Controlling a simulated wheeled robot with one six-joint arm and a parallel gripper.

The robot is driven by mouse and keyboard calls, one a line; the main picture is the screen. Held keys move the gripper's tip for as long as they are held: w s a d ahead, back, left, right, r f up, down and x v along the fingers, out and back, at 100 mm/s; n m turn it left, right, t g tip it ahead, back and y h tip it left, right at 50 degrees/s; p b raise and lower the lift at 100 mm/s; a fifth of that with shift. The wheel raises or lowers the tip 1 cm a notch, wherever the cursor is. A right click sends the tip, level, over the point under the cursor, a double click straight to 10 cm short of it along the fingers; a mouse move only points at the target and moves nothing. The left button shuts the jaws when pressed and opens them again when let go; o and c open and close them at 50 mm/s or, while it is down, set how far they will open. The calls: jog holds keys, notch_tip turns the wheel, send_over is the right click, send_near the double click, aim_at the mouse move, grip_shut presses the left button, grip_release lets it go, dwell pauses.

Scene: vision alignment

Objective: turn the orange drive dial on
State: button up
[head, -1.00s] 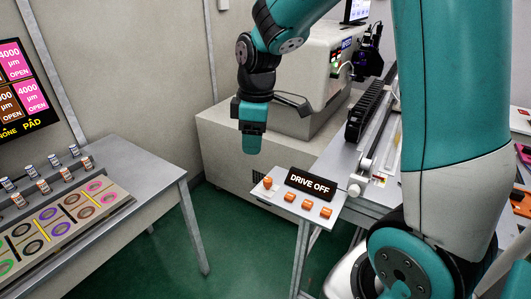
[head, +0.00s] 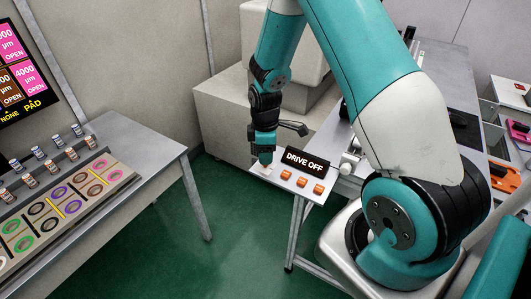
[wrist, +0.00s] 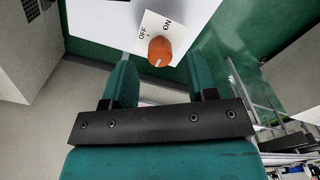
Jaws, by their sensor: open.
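The orange drive dial (wrist: 160,51) sits on a white plate (wrist: 169,25) marked OFF and ON in the wrist view. A pale mark on the dial's near edge shows, but I cannot tell the setting from it. My gripper (wrist: 158,82) is open, its two teal fingers spread to the left and right, with the dial beyond and between them, not gripped. In the head view my gripper (head: 265,158) is over the panel's left end and hides the dial. A black sign (head: 305,161) reads DRIVE OFF.
Several other orange controls (head: 302,182) stand in a row on the same small panel, right of my gripper. A grey table (head: 165,150) with vials and a tray of coloured rings is at left. Green floor lies between.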

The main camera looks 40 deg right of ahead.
jog(key=shift+f, duration=1.35)
jog(key=c, duration=0.9)
jog(key=shift+c, duration=0.2)
